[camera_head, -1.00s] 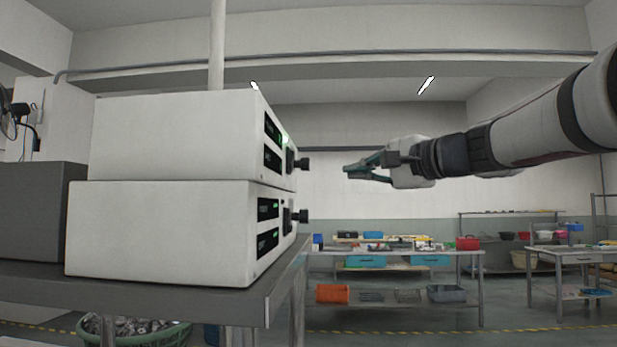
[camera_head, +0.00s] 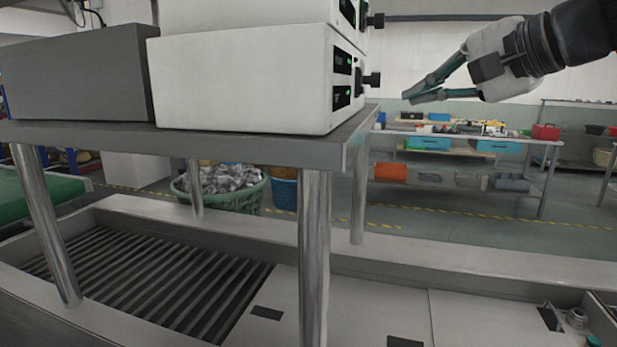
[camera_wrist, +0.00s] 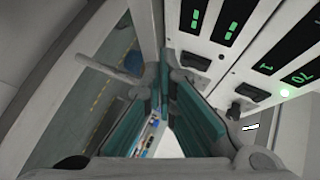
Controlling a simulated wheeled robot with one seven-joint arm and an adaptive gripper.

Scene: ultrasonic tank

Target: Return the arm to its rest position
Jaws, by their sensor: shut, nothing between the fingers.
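My gripper (camera_head: 408,97) hangs in the air at the upper right of the head view, to the right of two stacked white control boxes. Its teal fingers are shut and hold nothing. The lower white box (camera_head: 240,85) stands on a grey stand, and the upper white box (camera_head: 265,10) is cut off by the picture's top. In the wrist view the fingers (camera_wrist: 165,95) point away from the camera, and the boxes' front panels with green displays (camera_wrist: 245,45) and dark knobs lie to the right. A gap separates the fingers from the knobs in the head view.
The boxes' stand (camera_head: 235,148) has metal legs over a tank with a slatted grille (camera_head: 150,275). A dark grey box (camera_head: 75,75) sits left of the white ones. A green basket (camera_head: 225,198) of metal parts and a workbench (camera_head: 470,145) stand behind. The air around the gripper looks free.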

